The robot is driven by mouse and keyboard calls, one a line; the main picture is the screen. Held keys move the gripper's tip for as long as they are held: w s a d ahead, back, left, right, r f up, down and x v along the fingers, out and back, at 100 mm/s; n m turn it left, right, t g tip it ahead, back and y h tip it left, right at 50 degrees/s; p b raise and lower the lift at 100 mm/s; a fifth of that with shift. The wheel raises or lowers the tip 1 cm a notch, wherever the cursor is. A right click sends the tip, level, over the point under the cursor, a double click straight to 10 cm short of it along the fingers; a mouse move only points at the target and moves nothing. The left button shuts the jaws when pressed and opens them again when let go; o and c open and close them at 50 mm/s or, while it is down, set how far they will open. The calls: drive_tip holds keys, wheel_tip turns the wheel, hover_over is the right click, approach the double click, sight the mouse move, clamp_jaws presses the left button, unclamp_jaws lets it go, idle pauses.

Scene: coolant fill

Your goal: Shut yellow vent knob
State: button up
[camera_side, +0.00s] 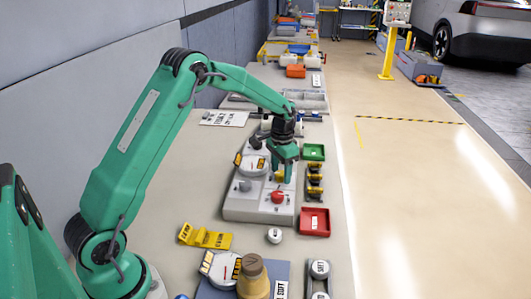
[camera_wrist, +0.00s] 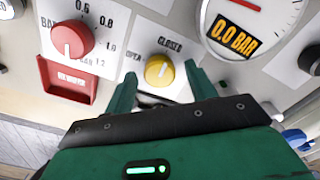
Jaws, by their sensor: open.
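The yellow vent knob (camera_wrist: 159,70) sits on the grey panel between the printed words OPEN on its left and CLOSED above it. Its white pointer line runs up and to the right, towards CLOSED. My gripper (camera_wrist: 158,82) is open, its two green fingers apart on either side of the knob in the wrist view. I cannot tell whether either finger touches it. In the side view my gripper (camera_side: 284,176) points down over the panel (camera_side: 240,207), and a bit of yellow shows by its fingers.
A gauge (camera_wrist: 262,15) reading 0.0 BAR is at the right. A green tray (camera_side: 313,152) and a red tray (camera_side: 315,222) stand beside the panel.

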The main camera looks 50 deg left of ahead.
sight(281, 173)
drive_tip(key=shift+r, duration=0.1)
drive_tip(key=shift+r, duration=3.8)
drive_tip(key=shift+s+d+r, duration=0.15)
drive_tip(key=shift+s+r, duration=0.05)
drive_tip(key=shift+r, duration=0.15)
drive_tip(key=s+d+r+t, duration=0.3)
drive_tip(key=s+d+r, duration=0.3)
drive_tip(key=s+r, duration=0.65)
drive_tip(key=s+d+f+t, duration=0.1)
drive_tip(key=s+d, duration=0.1)
drive_tip(key=s, duration=0.6)
drive_tip(key=s+d+n+t, duration=0.1)
drive_tip(key=s+d, duration=0.1)
drive_tip(key=s, duration=0.7)
drive_tip(key=shift+d+f+n+t, duration=0.15)
drive_tip(key=shift+f+n+t, duration=0.15)
drive_tip(key=shift+f, duration=0.05)
